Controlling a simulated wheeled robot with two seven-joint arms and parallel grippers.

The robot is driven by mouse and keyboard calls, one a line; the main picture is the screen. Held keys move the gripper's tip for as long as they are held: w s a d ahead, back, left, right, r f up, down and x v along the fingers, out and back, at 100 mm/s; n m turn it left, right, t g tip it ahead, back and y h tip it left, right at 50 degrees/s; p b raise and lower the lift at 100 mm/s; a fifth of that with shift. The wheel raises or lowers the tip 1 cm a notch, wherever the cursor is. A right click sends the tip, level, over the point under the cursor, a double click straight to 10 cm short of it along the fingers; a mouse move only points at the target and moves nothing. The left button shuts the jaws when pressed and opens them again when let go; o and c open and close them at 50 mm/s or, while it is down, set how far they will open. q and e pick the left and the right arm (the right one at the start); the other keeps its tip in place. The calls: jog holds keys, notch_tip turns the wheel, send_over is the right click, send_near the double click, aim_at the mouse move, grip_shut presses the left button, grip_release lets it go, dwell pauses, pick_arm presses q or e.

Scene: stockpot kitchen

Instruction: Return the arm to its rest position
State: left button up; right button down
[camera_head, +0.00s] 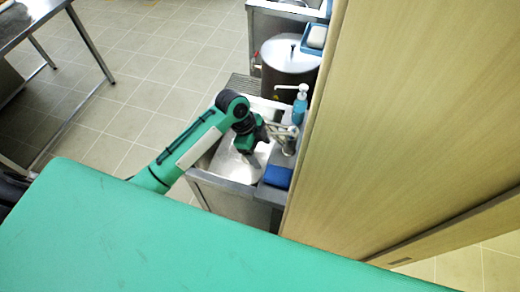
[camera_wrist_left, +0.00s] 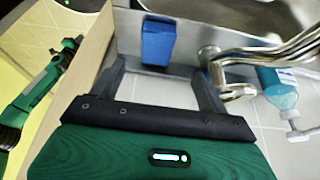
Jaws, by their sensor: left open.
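My left arm, green and black, reaches in from the left in the head view over a steel sink (camera_head: 226,165). Its gripper (camera_head: 255,158) points down above the basin beside the faucet. In the left wrist view the two grey fingers of the left gripper (camera_wrist_left: 163,80) stand apart with nothing between them. A blue block-like object (camera_wrist_left: 158,42) shows just beyond the fingertips, apart from them; it also shows on the counter in the head view (camera_head: 278,177).
The steel faucet (camera_wrist_left: 232,88) is close to one finger. A blue soap bottle (camera_head: 299,105) stands by a wooden panel (camera_head: 400,110). A lidded stockpot (camera_head: 288,58) is farther back. A green surface (camera_head: 150,240) fills the foreground. Tiled floor left of the sink is clear.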

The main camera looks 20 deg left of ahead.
dwell(0.5)
pick_arm(q)
jog(key=s+f+n+t+y, duration=0.1)
jog(key=s+f+n+t, duration=0.1)
jog(key=s+n, duration=0.8)
jog(key=s+a+r+n+t+y, duration=0.3)
jog(key=s+a+n, duration=0.4)
jog(key=s, duration=0.6)
notch_tip(320, 180, down, 34)
jog(key=m+g+b, duration=0.1)
jog(key=g+b, duration=0.2)
jog(key=b, duration=0.1)
jog(key=s+a+f+b, duration=0.2)
jog(key=s+f, duration=0.7)
jog(key=f, duration=0.2)
jog(key=s+a+f+g+b, duration=0.1)
jog(key=s+a+f, duration=0.1)
jog(key=s+f, duration=0.8)
notch_tip(320, 180, down, 2)
jog(key=shift+f+y+b, duration=0.25)
jog(key=shift+y+b, duration=0.05)
jog(key=shift+b, duration=0.1)
jog(key=shift+d, duration=0.1)
